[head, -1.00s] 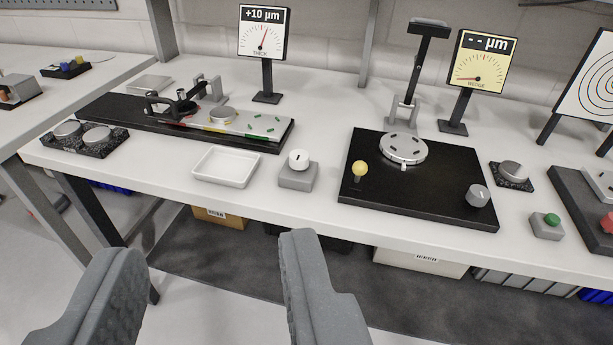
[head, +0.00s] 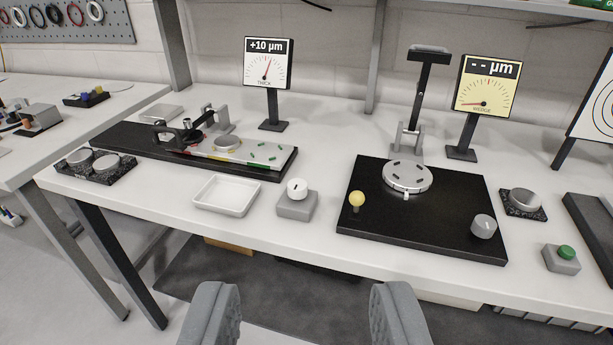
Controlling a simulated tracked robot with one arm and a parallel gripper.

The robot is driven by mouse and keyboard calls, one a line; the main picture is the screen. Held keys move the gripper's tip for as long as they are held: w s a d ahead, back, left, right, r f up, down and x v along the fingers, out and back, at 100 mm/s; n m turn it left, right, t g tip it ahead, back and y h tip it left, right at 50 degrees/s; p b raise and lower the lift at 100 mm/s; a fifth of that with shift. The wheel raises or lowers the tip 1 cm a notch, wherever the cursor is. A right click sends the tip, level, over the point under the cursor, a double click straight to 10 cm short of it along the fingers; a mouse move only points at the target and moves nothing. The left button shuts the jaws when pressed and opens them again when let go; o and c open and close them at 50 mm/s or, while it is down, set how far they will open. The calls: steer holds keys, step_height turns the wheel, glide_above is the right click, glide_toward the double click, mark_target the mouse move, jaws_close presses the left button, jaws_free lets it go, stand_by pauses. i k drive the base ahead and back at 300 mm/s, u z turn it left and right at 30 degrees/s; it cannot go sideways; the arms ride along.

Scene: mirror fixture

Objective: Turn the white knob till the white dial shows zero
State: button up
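The white knob (head: 297,188) sits on top of a small grey block (head: 296,207) near the bench's front edge. The white dial (head: 267,64) stands on a post at the back, reads "+10 µm" and is labelled THICK; its needle points slightly right of straight up. My gripper (head: 305,300) is open and empty. Its two fingers show at the bottom of the view, in front of and below the bench edge, apart from the knob.
A white tray (head: 226,196) is just left of the knob's block. A black plate (head: 425,230) with a yellow ball-topped lever (head: 357,200) and a grey knob (head: 484,226) is to the right. A yellow dial (head: 486,86) labelled WEDGE stands behind. A green button (head: 566,253) is far right.

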mark_target(297, 188)
steer(key=i, duration=0.95)
steer(key=u, duration=0.05)
